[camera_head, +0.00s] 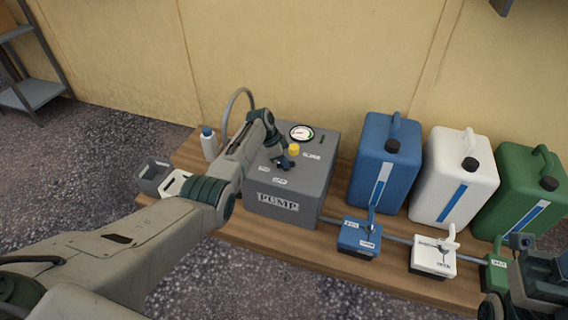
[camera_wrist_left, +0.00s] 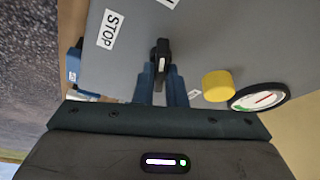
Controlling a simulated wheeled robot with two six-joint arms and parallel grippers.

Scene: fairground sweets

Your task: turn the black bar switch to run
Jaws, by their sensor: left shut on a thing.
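The grey pump box (camera_head: 318,170) stands on the wooden bench, with a "PUMP" plate on its front. My left gripper (camera_head: 285,163) reaches down onto its top and mostly hides the switch there. In the left wrist view the black bar switch (camera_wrist_left: 161,52) sits between the blue fingertips of my left gripper (camera_wrist_left: 162,85), which is shut on it. The bar lies upright in that picture. A "STOP" label (camera_wrist_left: 110,29) is to its upper left; another label at the top edge is cut off. My right gripper (camera_head: 535,275) is partly visible at the lower right; its jaws are unclear.
A yellow cap (camera_wrist_left: 217,85) and a round gauge (camera_wrist_left: 258,97) are close to the fingers. Blue (camera_head: 372,190), white (camera_head: 442,196) and green (camera_head: 510,202) canisters stand to the right, behind small valve boxes on a pipe. A white bottle (camera_head: 209,146) is at left.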

